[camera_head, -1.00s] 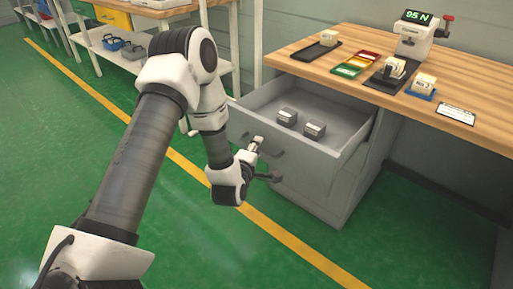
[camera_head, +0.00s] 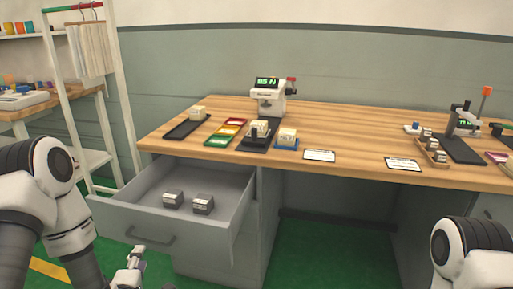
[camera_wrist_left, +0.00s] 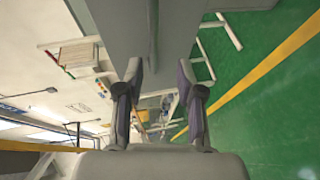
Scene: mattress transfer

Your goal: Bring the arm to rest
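My left arm (camera_head: 45,205) comes in at the left edge of the head view. Its gripper (camera_head: 132,268) is low, in front of the pulled-out grey drawer (camera_head: 120,219) and a little below its handle (camera_head: 152,240). In the left wrist view the two fingers of this gripper (camera_wrist_left: 160,75) are apart with nothing between them. A grey panel (camera_wrist_left: 200,10) lies close above them there. My right arm (camera_head: 470,250) shows only as a white and dark joint at the lower right. My right gripper is out of view.
Two grey blocks (camera_head: 188,202) lie in the open drawer. The wooden worktop (camera_head: 350,145) holds a gauge (camera_head: 268,95), coloured trays (camera_head: 225,133), a black tray (camera_head: 188,128) and cards. A white rack (camera_head: 110,130) stands at the left. Green floor is open under the bench.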

